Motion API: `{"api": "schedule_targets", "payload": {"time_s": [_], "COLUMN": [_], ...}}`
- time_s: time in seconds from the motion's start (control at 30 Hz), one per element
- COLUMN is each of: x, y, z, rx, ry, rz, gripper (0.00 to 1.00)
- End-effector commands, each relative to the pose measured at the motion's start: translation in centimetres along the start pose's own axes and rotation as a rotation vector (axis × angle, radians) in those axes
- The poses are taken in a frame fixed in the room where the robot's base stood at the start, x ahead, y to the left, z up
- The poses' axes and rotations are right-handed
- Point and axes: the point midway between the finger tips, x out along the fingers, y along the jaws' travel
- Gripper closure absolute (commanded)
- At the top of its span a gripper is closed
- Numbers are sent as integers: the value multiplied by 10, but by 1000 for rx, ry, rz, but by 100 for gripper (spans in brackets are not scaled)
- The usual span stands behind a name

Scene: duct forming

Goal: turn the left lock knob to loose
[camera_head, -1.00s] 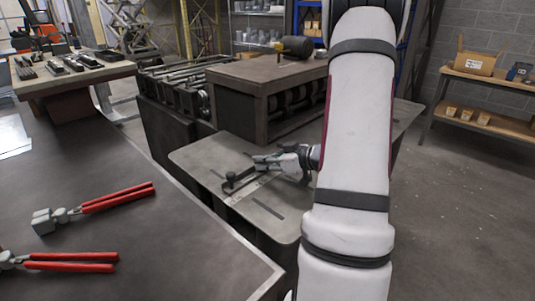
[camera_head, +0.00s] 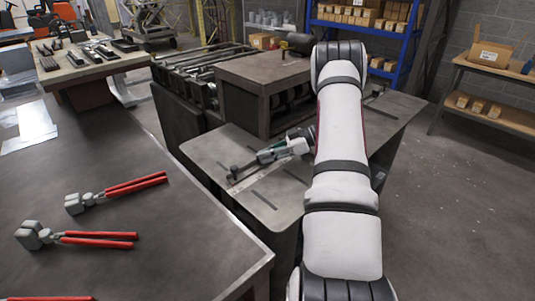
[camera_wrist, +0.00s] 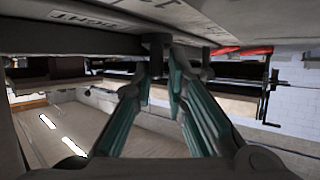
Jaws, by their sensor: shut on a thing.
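The left lock knob (camera_wrist: 156,42) shows in the wrist view as a small dark post under a pale plate with printed words. My gripper (camera_wrist: 162,68) has its two teal-lined fingers drawn together around the knob's lower end. In the head view my gripper (camera_head: 266,156) is low over the grey metal plate of the machine (camera_head: 212,151), at the end of a dark bar fitting (camera_head: 237,173). The fingers partly hide the knob there, and its turn angle cannot be told. One printed word on the pale plate (camera_wrist: 85,19) reads like "TIGHT", upside down.
A dark workbench (camera_head: 120,245) with red-handled pliers (camera_head: 100,238) fills the left front. A brown-topped box (camera_head: 262,69) and a roller machine (camera_head: 190,70) stand behind the plate. Shelving (camera_head: 490,95) with cartons is at right; the floor at right is clear.

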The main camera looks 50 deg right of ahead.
Motion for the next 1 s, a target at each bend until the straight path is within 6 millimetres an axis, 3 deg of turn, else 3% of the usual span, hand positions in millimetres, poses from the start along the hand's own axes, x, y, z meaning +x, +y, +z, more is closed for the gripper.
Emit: {"api": "schedule_targets", "payload": {"time_s": [0.33, 0.87, 0.9, 0.93, 1.0], "x": [5, 6, 6, 6, 5], "y": [2, 2, 2, 2, 2], "z": [2, 0, 0, 0, 0], "rx": [-50, -59, -59, -58, -58], "ry": [0, 4, 3, 3, 3], "rz": [-123, -141, -141, -141, -141], "gripper": [100, 100, 78, 71, 71]}}
